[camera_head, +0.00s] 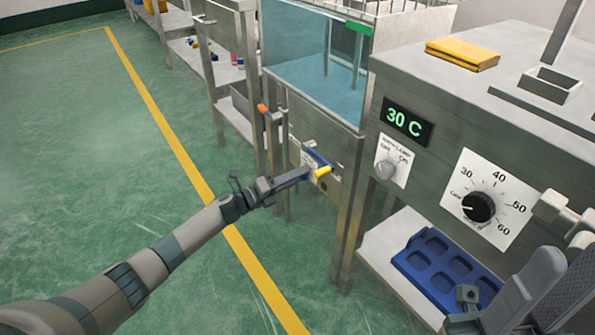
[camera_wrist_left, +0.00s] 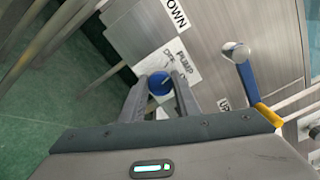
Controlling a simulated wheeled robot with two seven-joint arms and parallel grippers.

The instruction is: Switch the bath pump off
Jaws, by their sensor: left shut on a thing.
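The pump switch is a small blue round knob (camera_wrist_left: 160,83) on a white plate (camera_wrist_left: 178,72) lettered PUMP and OFF, seen in the left wrist view. My left gripper (camera_wrist_left: 160,92) has its two fingers on either side of this knob and is shut on it. In the head view my left gripper (camera_head: 303,173) reaches to the front of the water bath stand and hides most of the knob. The knob's pointer is too small to read. My right arm shows at the lower right of the head view, with its fingers unclear.
A lever with a blue arm and yellow end (camera_wrist_left: 268,115) stands out close right of the gripper. The glass bath (camera_head: 310,65) is above. A panel with a 30 C display (camera_head: 407,121), a lamp knob (camera_head: 386,169) and a black dial (camera_head: 479,207) is to the right.

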